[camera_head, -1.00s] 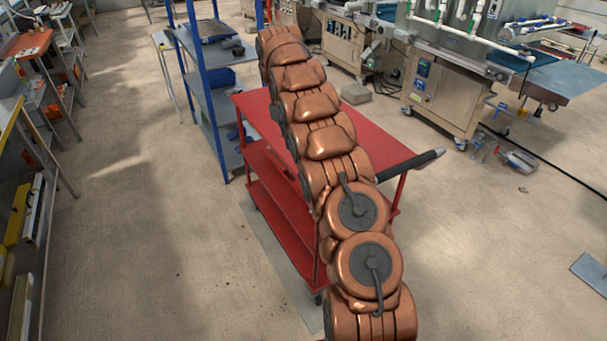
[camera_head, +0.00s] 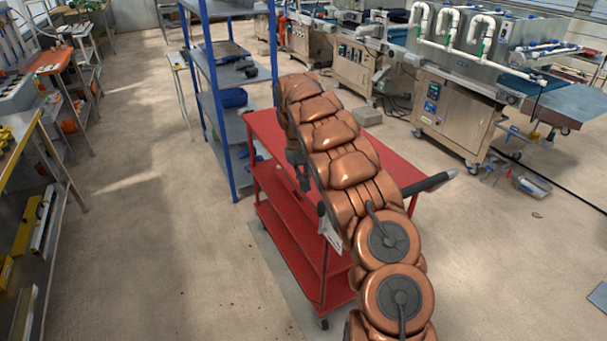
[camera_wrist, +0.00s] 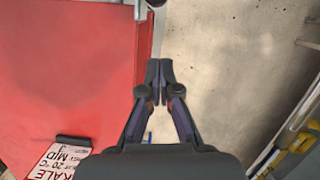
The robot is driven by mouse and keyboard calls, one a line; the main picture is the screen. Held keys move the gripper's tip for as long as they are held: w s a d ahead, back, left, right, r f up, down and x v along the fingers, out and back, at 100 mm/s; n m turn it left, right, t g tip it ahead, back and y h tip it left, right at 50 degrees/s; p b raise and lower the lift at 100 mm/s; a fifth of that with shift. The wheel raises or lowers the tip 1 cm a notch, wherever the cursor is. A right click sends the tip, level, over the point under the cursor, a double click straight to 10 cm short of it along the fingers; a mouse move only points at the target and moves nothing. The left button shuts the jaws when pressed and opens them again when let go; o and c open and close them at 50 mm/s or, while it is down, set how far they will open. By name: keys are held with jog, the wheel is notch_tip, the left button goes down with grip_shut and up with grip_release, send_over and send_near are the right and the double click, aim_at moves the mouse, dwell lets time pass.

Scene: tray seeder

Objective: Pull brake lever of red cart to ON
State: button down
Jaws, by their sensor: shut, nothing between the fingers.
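The red cart (camera_head: 395,150) stands in the middle of the head view, with several shelves and a black handle (camera_head: 425,184) at its right. My arm crosses over it and hides part of its top. My gripper (camera_head: 304,184) hangs at the cart's left side, small and dark there. In the wrist view my gripper (camera_wrist: 160,65) is shut and empty, beside the edge of a red cart surface (camera_wrist: 70,60). A grey metal piece (camera_wrist: 141,10) and a dark rounded end (camera_wrist: 156,3) show past the fingertips at the top edge. I cannot tell whether these are the brake lever.
A white label (camera_head: 330,235) hangs at the cart's near side; a printed label (camera_wrist: 58,160) shows in the wrist view. A blue-framed shelf rack (camera_head: 217,100) stands close behind the cart. A workbench (camera_head: 25,140) is at far left. Open floor (camera_head: 140,220) lies between.

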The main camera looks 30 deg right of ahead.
aim_at(321, 218)
jog(key=shift+s+d+f+p, duration=0.1)
jog(key=shift+s+f+p, duration=0.3)
jog(key=shift+s, duration=0.35)
jog(key=shift+s+d+f+p, duration=0.1)
jog(key=shift+s+f+p, duration=0.35)
jog(key=shift+s, duration=0.25)
jog(key=shift+s+f+p, duration=0.35)
jog(key=shift+s+f, duration=0.05)
jog(key=shift+s, duration=0.35)
jog(key=shift+s+f+b, duration=0.1)
jog(key=shift+s+b, duration=0.1)
jog(key=shift+b, duration=0.1)
